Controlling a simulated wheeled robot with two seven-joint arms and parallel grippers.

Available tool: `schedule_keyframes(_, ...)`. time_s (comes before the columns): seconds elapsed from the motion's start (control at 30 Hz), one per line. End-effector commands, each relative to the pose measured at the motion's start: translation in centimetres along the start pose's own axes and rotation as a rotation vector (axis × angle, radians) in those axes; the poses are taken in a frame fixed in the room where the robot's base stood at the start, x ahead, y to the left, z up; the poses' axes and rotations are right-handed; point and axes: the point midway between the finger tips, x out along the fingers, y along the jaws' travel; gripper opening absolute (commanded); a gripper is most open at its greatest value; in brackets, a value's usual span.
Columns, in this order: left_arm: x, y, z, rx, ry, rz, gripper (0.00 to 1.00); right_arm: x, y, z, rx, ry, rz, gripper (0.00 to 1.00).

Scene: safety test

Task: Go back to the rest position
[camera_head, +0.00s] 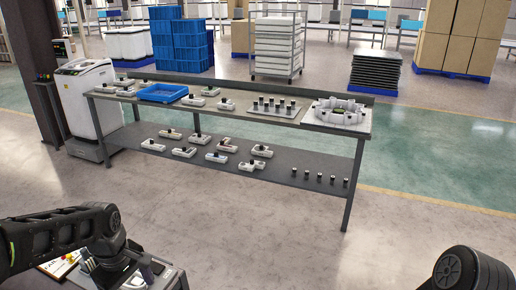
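My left arm comes in from the left edge and bends down at its black joint. My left gripper (138,275) is low at the bottom left, small and partly hidden, and I cannot tell whether it is open or shut. Only a black joint of my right arm shows at the bottom right corner; its gripper is out of view. Both arms are in front of and apart from the grey two-level workbench (272,154).
The bench holds a blue tray (163,93), a round grey-white fixture (340,111) and several small parts. A white machine (88,98) stands at its left. Blue crates (180,42) and cartons (450,35) stand behind.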

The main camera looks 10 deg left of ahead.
Motion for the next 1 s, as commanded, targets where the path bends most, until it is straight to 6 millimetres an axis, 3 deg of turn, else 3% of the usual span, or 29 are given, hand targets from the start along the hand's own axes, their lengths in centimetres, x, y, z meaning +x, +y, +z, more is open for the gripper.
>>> schedule_keyframes(0.2,0.5,3.2,-0.3,0.165,0.04,0.138,0.78,0.0,-0.1,0.0,-0.001,0.001,-0.001,0.0)
schedule_keyframes(0.37,2.7,6.1,0.9,0.332,0.064,0.251,0.78,0.0,0.0,0.0,-0.001,0.0,0.0,0.0)
schedule_keyframes(0.53,7.5,9.1,4.6,0.545,0.078,0.364,0.78,-0.2,-0.1,0.0,-0.001,0.0,0.0,0.0)
schedule_keyframes(0.63,12.0,9.9,8.8,0.691,0.077,0.421,0.78,-0.4,-0.2,0.0,-0.001,0.0,0.0,0.0)
schedule_keyframes(0.73,17.2,8.8,14.4,0.827,0.06,0.446,0.78,-0.7,-0.3,0.0,-0.001,0.0,0.0,0.0)
schedule_keyframes(0.8,20.5,6.6,18.5,0.899,0.029,0.436,0.78,-0.8,-0.4,0.0,-0.001,0.0,-0.001,0.0)
schedule_keyframes(0.9,23.7,2.7,23.5,0.954,-0.042,0.398,0.78,-1.1,-0.5,0.0,-0.001,0.0,-0.001,0.0)
schedule_keyframes(1.0,25.5,-0.9,27.1,0.969,-0.133,0.349,0.78,-1.2,-0.5,0.0,-0.001,0.0,-0.001,0.0)
